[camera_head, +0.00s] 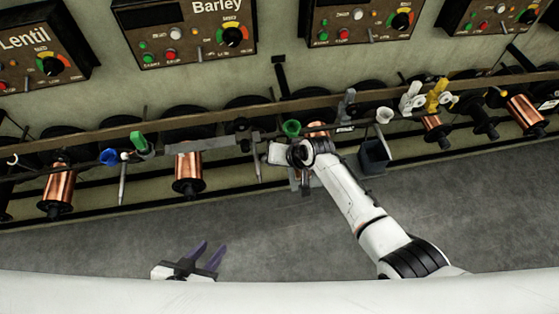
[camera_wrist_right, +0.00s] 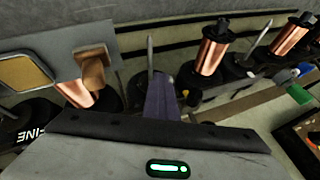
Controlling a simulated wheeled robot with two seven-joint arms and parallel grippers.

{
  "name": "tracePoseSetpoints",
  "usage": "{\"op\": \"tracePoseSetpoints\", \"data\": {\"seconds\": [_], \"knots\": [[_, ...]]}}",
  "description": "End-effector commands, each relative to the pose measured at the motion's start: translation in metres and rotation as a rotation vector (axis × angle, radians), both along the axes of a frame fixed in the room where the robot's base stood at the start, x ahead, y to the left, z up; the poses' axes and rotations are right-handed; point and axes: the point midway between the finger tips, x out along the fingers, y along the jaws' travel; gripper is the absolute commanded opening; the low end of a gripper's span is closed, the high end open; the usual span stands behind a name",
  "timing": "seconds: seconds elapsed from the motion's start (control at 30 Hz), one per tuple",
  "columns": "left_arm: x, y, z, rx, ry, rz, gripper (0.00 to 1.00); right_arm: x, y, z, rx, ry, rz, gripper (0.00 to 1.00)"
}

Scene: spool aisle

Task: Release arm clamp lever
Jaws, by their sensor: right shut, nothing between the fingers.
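I cannot tell which is the task's lever. My right arm reaches the rail at the middle, and its wrist hides its fingers in the head view. In the right wrist view my right gripper (camera_wrist_right: 161,90) is shut and empty, with purple fingers beside a thin upright rod. The green lever (camera_wrist_right: 299,94) shows at right there. My left gripper (camera_head: 206,255) is open and empty over the floor, away from the rail.
Copper spools (camera_head: 188,172) hang along the wooden rail (camera_head: 100,132). A grey plate (camera_wrist_right: 55,55) with a brown tab (camera_wrist_right: 92,68) is left of my right fingers. A dark bin (camera_head: 374,157) hangs right of my right wrist. Control boxes (camera_head: 185,32) line the wall. The floor in front is clear.

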Motion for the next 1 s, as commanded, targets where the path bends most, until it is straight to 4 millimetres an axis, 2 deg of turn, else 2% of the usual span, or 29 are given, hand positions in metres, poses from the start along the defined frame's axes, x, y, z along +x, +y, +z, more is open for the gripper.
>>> {"op": "tracePoseSetpoints", "data": {"seconds": [0.07,0.3,0.83,1.0], "knots": [[0.0,0.0,0.006,0.0,0.001,0.0,0.31,-0.006,0.003,0.003,0.01,0.008,0.006,0.0],[-0.001,0.0,0.037,0.0,0.001,0.0,0.31,-0.016,-0.035,0.016,0.003,0.002,0.004,0.0],[-0.002,0.0,0.035,0.0,0.004,0.0,0.31,-0.053,-0.052,0.076,0.0,-0.002,0.005,0.0],[-0.002,0.0,0.035,0.0,0.004,0.0,0.31,-0.061,-0.055,0.087,0.0,0.0,0.006,0.0]]}}
